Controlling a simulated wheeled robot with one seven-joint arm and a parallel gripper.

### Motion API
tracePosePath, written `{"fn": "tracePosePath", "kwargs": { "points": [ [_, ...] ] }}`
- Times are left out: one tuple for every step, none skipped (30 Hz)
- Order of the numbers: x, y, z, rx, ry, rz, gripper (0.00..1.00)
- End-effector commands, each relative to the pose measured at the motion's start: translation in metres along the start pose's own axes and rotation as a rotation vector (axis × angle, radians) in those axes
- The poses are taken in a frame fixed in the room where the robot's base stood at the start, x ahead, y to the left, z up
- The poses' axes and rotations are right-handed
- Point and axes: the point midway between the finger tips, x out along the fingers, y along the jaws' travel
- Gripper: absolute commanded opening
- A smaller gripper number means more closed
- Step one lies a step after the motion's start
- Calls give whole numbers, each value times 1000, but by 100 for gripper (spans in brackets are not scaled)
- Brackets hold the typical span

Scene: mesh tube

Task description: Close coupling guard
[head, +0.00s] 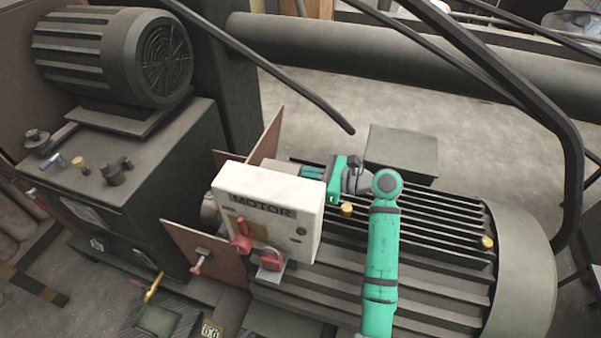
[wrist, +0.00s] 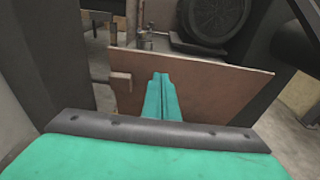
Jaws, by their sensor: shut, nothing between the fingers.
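Brown guard panels stand around the gap between the big ribbed motor and the dark machine block. In the head view, one panel (head: 267,140) stands upright at the back and another panel (head: 190,248) with a knobbed handle (head: 201,258) angles out at the front. My gripper (head: 308,172) is behind the white MOTOR box, over the motor's near end, pointing left. In the wrist view, my teal fingers (wrist: 160,92) are together and empty, in front of a brown panel (wrist: 215,88) with a small block-like handle (wrist: 121,83) at its left. I cannot tell whether they touch.
The white MOTOR box (head: 266,207) with red switches hides part of the coupling area. The ribbed motor (head: 445,235) lies under my arm. A fan-cooled motor (head: 125,57) sits on the dark block at the left. A dark curved bar (head: 565,150) rises at the right.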

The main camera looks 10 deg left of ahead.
Motion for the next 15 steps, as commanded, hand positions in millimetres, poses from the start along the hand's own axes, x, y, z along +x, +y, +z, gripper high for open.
{"fn": "tracePosePath", "kwargs": {
  "points": [
    [11, 1, 0, 0, 0, 3, 0],
    [17, 1, 0, 0, 0, 3, 0],
    [24, 1, 0, 0, 0, 4, 0],
    [30, 1, 0, 0, -1, 4, 0],
    [35, 1, 0, 0, -1, 3, 0],
    [42, 1, 0, 0, 0, 3, 0],
    [47, 1, 0, 0, 0, 3, 0],
    [51, 1, 3, -1, 0, 3, 0],
    [56, 0, 5, -1, -1, 2, 0],
    [60, 1, 6, -1, -1, 3, 0],
    [64, 1, 7, -1, -1, 3, 0],
    [68, 1, 9, 0, -1, 2, 0],
    [70, 0, 10, 0, -1, 1, 0],
    [72, 0, 10, 0, -1, 0, 0],
    [75, 0, 11, 0, -1, 0, 0]
  ]
}}
